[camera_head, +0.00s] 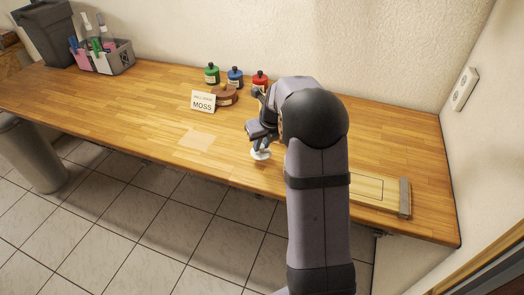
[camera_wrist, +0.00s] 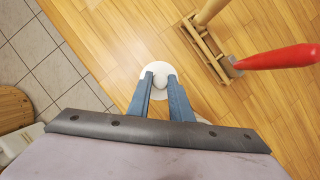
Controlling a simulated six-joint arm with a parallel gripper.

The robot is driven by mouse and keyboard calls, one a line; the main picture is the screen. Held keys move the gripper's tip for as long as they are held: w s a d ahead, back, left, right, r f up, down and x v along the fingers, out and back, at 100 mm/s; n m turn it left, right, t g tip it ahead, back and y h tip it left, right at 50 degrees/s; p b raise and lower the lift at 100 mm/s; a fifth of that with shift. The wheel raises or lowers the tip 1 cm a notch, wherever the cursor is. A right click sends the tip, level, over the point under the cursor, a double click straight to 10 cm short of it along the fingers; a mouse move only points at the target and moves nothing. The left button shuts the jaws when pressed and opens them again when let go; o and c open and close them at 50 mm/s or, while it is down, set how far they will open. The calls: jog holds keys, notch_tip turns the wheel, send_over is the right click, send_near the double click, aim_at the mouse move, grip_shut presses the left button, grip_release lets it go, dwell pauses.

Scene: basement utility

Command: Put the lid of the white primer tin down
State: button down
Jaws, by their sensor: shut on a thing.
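The white lid (camera_wrist: 158,66) is a round disc with a knob in the middle. In the wrist view my gripper (camera_wrist: 159,77) is shut on the knob, with a blue-grey finger on either side. In the head view the lid (camera_head: 261,156) shows below my gripper (camera_head: 262,143), near the front edge of the wooden bench (camera_head: 130,105). I cannot tell whether it touches the bench top. I cannot make out the white primer tin for certain; my arm hides part of the bench.
Green (camera_head: 211,74), blue (camera_head: 235,77) and red (camera_head: 260,80) bottles stand behind a MOSS card (camera_head: 203,102) and a round brown object (camera_head: 224,95). A pale square (camera_head: 196,138) lies left of the lid. A red-handled tool (camera_wrist: 275,58) is right of it. A board (camera_head: 378,190) lies farther right.

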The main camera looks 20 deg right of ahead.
aim_at(263, 149)
jog(key=shift+f+p, duration=0.4)
jog(key=shift+f, duration=1.45)
jog(key=shift+f, duration=0.1)
jog(key=c, duration=1.6)
grip_release()
jog(key=shift+s+r, duration=0.1)
jog(key=shift+r, duration=0.35)
jog(key=b+v, duration=0.2)
jog(key=v, duration=0.9)
jog(key=shift+s+r, duration=0.1)
jog(key=shift+r, duration=0.05)
jog(key=shift+a, duration=0.1)
